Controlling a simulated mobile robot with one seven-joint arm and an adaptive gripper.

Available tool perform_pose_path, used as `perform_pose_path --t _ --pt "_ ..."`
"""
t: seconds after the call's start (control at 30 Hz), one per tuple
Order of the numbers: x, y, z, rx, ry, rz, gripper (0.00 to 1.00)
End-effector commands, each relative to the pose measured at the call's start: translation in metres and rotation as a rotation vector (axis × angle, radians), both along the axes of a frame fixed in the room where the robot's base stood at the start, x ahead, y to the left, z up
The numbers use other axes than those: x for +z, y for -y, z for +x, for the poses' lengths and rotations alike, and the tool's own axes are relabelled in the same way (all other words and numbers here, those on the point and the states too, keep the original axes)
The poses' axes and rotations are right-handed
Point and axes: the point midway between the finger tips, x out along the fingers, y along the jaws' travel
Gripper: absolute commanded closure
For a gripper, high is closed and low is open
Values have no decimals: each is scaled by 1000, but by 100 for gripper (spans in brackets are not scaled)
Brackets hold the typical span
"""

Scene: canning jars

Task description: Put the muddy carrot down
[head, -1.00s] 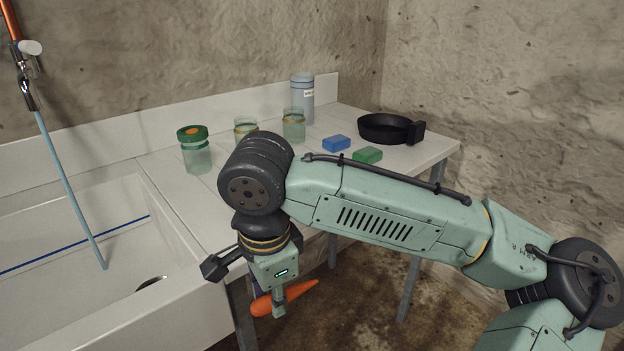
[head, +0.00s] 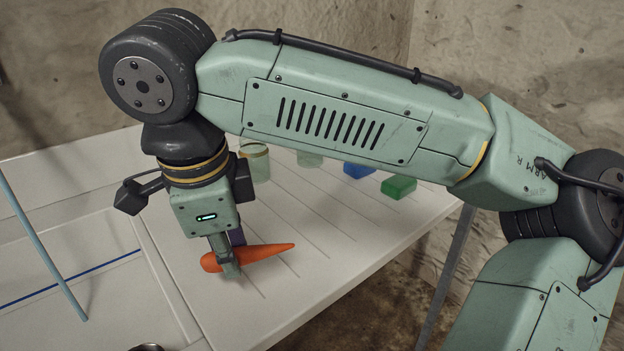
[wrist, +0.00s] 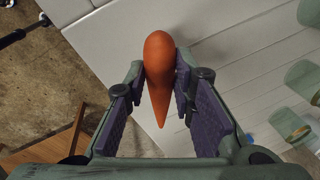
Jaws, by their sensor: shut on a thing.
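An orange carrot (head: 262,253) is held crosswise in my gripper (head: 230,262) over the white grooved drainboard. Its thick end points left and its thin tip points right in the head view. In the wrist view the carrot (wrist: 159,72) sits between the purple pads of my gripper (wrist: 166,85), which are shut on it. I cannot tell whether the carrot touches the drainboard. No mud shows clearly on the carrot.
The white drainboard (head: 330,240) is bare right of the carrot. A green block (head: 399,187), a blue block (head: 358,170) and glass jars (head: 255,163) stand behind. The sink (head: 70,285) lies to the left. My arm hides part of the back.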

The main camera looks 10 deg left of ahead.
Motion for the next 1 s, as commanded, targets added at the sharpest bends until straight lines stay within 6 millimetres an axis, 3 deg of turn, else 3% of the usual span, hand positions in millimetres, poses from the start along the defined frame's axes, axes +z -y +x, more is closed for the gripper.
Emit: perform_pose_path --t 0.53,0.77,1.0 --pt "-10 12 134 -4 -2 1 93" --pt "-17 14 152 -1 0 -1 93" --pt "-46 14 152 0 0 -2 93"
